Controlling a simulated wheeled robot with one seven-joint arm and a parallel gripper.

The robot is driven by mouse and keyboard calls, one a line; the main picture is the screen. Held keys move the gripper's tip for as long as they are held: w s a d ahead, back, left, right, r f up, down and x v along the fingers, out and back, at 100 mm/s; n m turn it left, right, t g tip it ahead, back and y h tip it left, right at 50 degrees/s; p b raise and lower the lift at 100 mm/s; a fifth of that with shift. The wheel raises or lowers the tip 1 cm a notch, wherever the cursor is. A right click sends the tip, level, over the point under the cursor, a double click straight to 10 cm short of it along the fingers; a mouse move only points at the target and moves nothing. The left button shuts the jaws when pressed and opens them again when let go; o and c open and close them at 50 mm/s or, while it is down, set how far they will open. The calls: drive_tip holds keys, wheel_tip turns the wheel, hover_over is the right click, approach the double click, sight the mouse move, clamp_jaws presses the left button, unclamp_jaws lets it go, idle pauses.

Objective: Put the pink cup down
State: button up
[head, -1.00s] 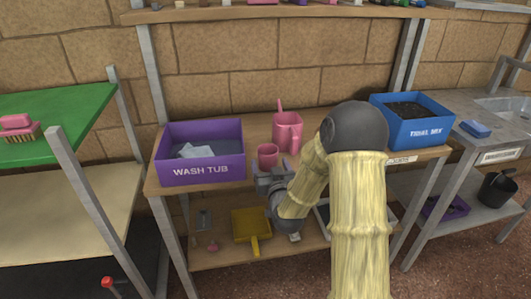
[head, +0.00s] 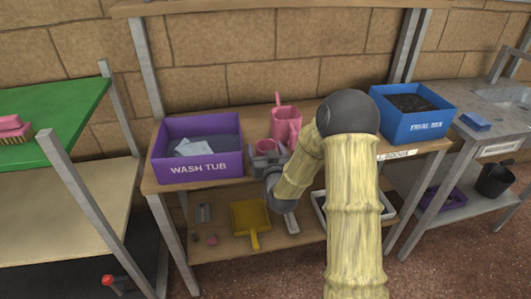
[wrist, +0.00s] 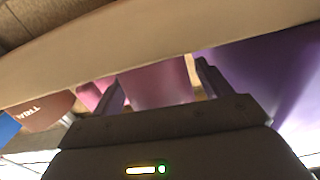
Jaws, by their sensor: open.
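The small pink cup (head: 266,146) stands on the wooden bench (head: 345,158), near its front edge. My gripper (head: 268,157) is open at the cup's near side and covers its lower part in the head view. In the wrist view the cup (wrist: 158,84) shows in the gap between my two fingers, not gripped. I cannot tell how far the fingertips reach around it.
A pink jug (head: 284,119) stands just behind the cup. The purple wash tub (head: 198,170) is to the left, and a blue soil bin (head: 414,128) to the right. A yellow dustpan (head: 249,217) lies on the lower shelf.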

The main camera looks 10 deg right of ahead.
idle(0.3)
drive_tip(key=c, duration=1.1)
drive_tip(key=shift+r, duration=0.1)
wheel_tip(320, 180, up, 10)
drive_tip(key=shift+f+p, duration=0.1)
drive_tip(key=shift+p, duration=0.7)
drive_tip(key=shift+d, duration=0.1)
